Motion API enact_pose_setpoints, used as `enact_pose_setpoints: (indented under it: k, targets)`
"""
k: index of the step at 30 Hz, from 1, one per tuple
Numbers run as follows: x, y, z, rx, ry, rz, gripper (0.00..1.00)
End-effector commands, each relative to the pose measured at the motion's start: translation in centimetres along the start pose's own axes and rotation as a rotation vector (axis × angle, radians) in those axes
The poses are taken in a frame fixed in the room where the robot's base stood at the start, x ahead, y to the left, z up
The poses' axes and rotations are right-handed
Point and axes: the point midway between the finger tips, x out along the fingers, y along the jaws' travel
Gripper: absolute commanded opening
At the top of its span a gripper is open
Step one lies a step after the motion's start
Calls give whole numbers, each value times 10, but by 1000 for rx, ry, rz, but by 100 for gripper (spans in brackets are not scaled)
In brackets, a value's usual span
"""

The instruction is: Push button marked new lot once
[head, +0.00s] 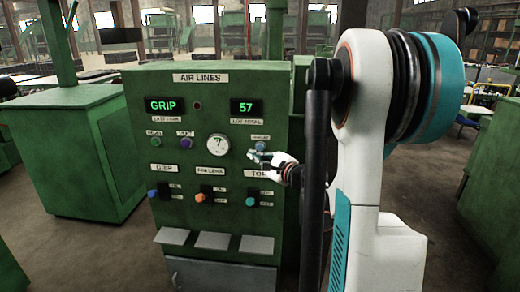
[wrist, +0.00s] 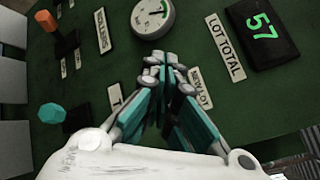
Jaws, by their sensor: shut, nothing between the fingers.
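The new lot label (wrist: 201,88) shows in the wrist view just right of my fingers, partly covered by them. In the head view its small plate (head: 260,137) is too small to read. It sits under the lot total display (head: 248,107), which reads 57. A small bluish round shape (head: 260,146) shows just under the plate, at my fingertips. In the wrist view the button itself is hidden behind my fingers. My gripper (head: 252,155) is shut and empty, its tips pointing at the panel; I cannot tell whether they touch it. The wrist view also shows my gripper (wrist: 167,58).
The green panel (head: 140,95) carries a round gauge (head: 218,146) left of my gripper. Green (head: 155,141) and purple (head: 186,143) buttons sit farther left. Blue (head: 152,193), orange (head: 200,197) and teal (head: 250,201) knobs are below. Several grey plates (head: 212,241) jut out underneath.

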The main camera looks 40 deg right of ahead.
Motion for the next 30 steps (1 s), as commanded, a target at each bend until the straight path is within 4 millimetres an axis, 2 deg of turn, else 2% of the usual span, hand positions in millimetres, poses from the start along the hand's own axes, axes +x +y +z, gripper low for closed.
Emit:
enact_pose_setpoints:
  k: [6, 12, 30]
  targets:
    - [18, -13, -14, 0, 0, 0, 0]
    - [27, -20, -20, 0, 0, 0, 0]
    - [29, -21, -21, 0, 0, 0, 0]
